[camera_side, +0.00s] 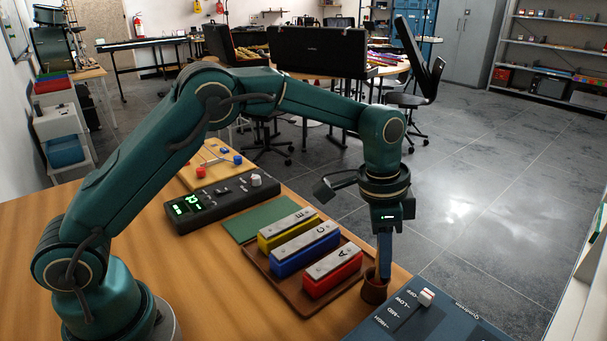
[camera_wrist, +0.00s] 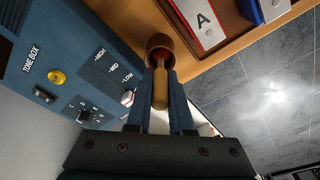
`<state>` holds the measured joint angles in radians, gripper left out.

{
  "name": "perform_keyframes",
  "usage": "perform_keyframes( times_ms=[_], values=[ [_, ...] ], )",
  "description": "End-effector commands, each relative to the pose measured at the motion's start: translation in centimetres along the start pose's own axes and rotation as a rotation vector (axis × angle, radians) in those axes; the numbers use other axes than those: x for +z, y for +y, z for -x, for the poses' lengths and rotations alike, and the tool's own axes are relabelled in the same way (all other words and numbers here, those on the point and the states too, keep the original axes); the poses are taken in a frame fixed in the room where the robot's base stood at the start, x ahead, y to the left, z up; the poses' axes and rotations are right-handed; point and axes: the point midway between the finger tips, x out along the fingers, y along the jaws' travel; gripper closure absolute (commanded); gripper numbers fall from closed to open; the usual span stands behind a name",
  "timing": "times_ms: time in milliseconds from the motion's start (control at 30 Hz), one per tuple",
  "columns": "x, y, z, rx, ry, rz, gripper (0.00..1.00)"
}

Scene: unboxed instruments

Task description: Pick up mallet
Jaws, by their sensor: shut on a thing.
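The mallet (camera_wrist: 160,88) has a tan wooden handle, and its red far end sits at the mouth of a round brown cup (camera_wrist: 157,42). My gripper (camera_wrist: 161,80) is shut on the mallet's handle, with one blue finger on each side of it. In the side view my gripper (camera_side: 384,262) points down over the brown cup (camera_side: 374,291) near the table's right edge. There the fingers hide most of the mallet. I cannot tell whether the mallet touches the cup.
A wooden tray (camera_side: 327,311) with yellow, blue and red chime bars (camera_side: 333,272) lies just left of the cup. The blue tone box (camera_side: 430,322) stands close in front. A black device (camera_side: 222,203) and a green mat (camera_side: 268,219) lie farther back. The left tabletop is clear.

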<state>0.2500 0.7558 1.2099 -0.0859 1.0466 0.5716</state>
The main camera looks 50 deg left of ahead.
Motion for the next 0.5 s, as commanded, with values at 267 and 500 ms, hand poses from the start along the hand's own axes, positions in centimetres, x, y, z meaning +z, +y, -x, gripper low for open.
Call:
perform_keyframes(
  times_ms=[267,500],
  values=[
    [-0.3,-0.1,1.5,-0.002,0.005,-0.001,1.00],
    [-0.2,-0.5,4.6,0.000,0.002,0.003,1.00]
  ],
)
